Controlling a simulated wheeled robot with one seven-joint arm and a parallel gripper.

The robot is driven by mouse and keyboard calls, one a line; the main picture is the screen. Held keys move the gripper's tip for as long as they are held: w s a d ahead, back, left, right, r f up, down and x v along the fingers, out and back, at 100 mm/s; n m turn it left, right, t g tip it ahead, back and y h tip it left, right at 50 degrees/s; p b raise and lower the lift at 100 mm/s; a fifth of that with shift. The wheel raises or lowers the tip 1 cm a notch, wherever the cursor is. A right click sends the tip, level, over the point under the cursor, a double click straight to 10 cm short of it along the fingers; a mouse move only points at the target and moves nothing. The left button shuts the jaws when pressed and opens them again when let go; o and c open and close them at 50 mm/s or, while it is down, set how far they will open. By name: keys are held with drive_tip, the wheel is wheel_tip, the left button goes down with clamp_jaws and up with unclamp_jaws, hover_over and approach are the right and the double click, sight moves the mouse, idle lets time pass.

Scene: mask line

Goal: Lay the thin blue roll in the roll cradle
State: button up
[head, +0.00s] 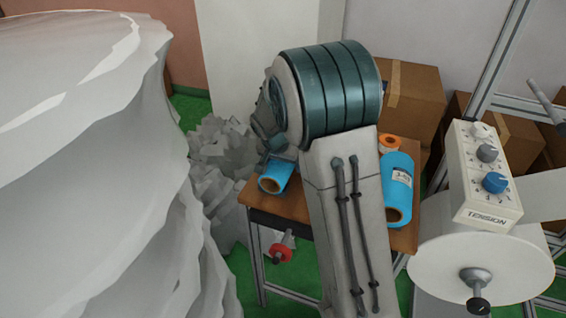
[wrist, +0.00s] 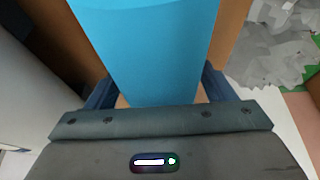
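The thin blue roll (head: 274,178) is at the left end of the wooden desk in the head view, its open end facing the front. In the wrist view a blue roll (wrist: 150,50) runs between the two dark fingers of my gripper (wrist: 157,78). The fingers lie close along both sides of it; I cannot tell whether they press on it. In the head view my gripper (head: 283,154) is mostly hidden behind my arm, just above the thin roll. I cannot make out the roll cradle.
An orange roll (head: 389,143) sits behind the thick blue roll. The tension box (head: 486,172) and a large white roll (head: 455,262) are at the right. Cardboard boxes (head: 412,100) stand behind. A big white ragged stack (head: 85,170) fills the left. My arm hides the desk's middle.

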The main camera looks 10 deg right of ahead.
drive_tip(key=shift+o, duration=0.7)
drive_tip(key=v, duration=1.3)
drive_tip(key=shift+r, duration=0.35)
drive_tip(key=shift+s+r, duration=0.2)
drive_tip(key=s+d+r+n+y+p, duration=0.1)
drive_tip(key=s+r+n+p, duration=0.1)
drive_tip(key=s, duration=1)
drive_tip(key=s+d+r+n+g+y+p, duration=0.1)
drive_tip(key=s+n+p, duration=0.3)
drive_tip(key=s, duration=0.9)
drive_tip(key=shift+d+r+n+y, duration=0.3)
drive_tip(key=shift+d+r+y, duration=0.15)
drive_tip(key=shift+r, duration=0.35)
drive_tip(key=shift+d, duration=0.1)
